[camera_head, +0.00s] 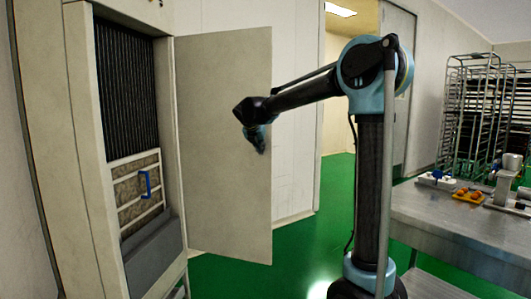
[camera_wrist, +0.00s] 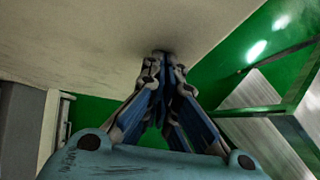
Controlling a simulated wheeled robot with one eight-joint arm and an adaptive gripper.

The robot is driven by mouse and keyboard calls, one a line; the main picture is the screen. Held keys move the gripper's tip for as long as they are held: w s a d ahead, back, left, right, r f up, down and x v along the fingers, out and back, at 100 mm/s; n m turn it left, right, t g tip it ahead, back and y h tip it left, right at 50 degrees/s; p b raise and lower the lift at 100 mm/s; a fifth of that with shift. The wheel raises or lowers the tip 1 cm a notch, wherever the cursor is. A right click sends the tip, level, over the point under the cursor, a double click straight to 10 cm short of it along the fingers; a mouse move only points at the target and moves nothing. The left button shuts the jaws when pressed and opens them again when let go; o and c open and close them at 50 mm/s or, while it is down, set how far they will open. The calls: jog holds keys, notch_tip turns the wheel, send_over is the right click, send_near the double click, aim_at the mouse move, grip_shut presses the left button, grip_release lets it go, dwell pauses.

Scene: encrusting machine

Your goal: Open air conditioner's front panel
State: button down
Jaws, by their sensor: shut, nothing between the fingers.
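The air conditioner (camera_head: 80,140) is a tall beige cabinet at the left of the head view. Its flat front panel (camera_head: 222,190) stands swung out to the right, leaving the front opening exposed. Inside show dark vertical fins (camera_head: 125,90) and, below them, a framed filter (camera_head: 128,185) with a blue handle (camera_head: 146,183). My gripper (camera_head: 260,148) is in front of the panel near its outer edge, pointing down. In the wrist view my gripper (camera_wrist: 163,56) has its fingers together and empty, with the tips at or very near the beige panel surface (camera_wrist: 90,35); contact is unclear.
A metal table (camera_head: 460,220) with small parts and a grey device (camera_head: 507,175) stands at the right. Wire racks (camera_head: 475,105) are behind it. A doorway (camera_head: 337,110) is at the back.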

jog(key=w, duration=0.1)
jog(key=w+d, duration=0.1)
jog(key=w, duration=0.3)
jog(key=shift+w+d, duration=0.15)
jog(key=shift+d, duration=0.1)
